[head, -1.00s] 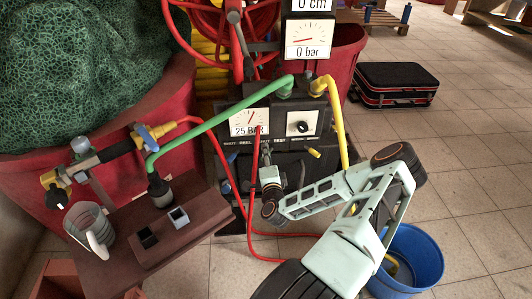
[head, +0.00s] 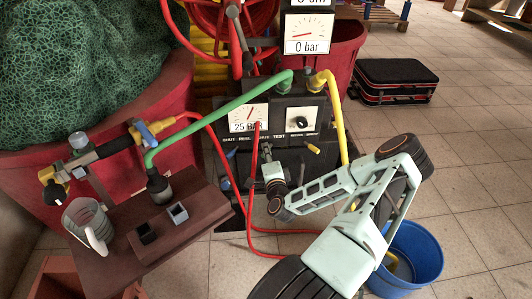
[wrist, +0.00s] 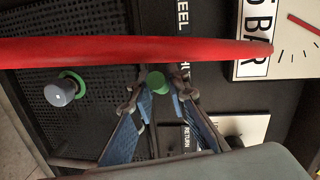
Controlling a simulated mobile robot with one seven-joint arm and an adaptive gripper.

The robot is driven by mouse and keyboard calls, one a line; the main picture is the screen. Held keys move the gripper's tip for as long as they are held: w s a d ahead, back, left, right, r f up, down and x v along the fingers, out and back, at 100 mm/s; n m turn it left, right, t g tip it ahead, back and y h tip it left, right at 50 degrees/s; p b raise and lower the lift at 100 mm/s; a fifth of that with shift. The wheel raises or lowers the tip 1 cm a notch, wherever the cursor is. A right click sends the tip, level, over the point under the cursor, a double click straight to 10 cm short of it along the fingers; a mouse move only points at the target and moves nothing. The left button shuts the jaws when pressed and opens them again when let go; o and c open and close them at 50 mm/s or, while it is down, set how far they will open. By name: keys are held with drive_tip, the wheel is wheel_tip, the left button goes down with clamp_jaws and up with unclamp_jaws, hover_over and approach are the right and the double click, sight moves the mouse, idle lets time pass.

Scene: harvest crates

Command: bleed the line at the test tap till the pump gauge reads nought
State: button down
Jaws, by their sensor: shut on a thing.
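My gripper (head: 267,152) is at the front of the dark pump panel (head: 292,112). In the wrist view its blue fingers (wrist: 157,92) are closed around a small green-ended knob or lever end (wrist: 157,82) beside the lettering on the panel. The fingers hide its lower part, and I cannot tell which tap it belongs to. A dial marked 25 BAR (head: 248,117) is on the panel's left, its red needle slanting up and right. A larger dial above reads 0 bar (head: 308,33), its needle pointing left.
A red hose (wrist: 130,50) crosses in front of the fingers. Green (head: 215,120) and yellow (head: 336,115) hoses join the panel top. A brown stand (head: 190,235) holds a clear jug (head: 85,225). A blue bucket (head: 415,255) stands right. Floor is open at far right.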

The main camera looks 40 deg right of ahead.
drive_tip(key=shift+s+d+n+t+y+b, duration=0.4)
drive_tip(key=shift+n+y+b, duration=0.35)
drive_tip(key=shift+n+y, duration=1)
drive_tip(key=shift+s+d+n+t+y+b, duration=0.1)
drive_tip(key=shift+s+d+n+y+b, duration=0.25)
drive_tip(key=shift+n+y+b, duration=1.25)
drive_tip(key=shift+s+d+n+t+y+p, duration=0.15)
drive_tip(key=shift+d+n+y, duration=0.6)
drive_tip(key=shift+y, duration=1.9)
drive_tip(key=shift+s+a+n+y, duration=0.1)
drive_tip(key=shift+n+y, duration=0.3)
drive_tip(key=shift+n, duration=0.1)
drive_tip(key=shift+r, duration=0.1)
drive_tip(key=c, duration=1.8)
unclamp_jaws()
drive_tip(key=shift+c, duration=0.2)
drive_tip(key=v, duration=1.2)
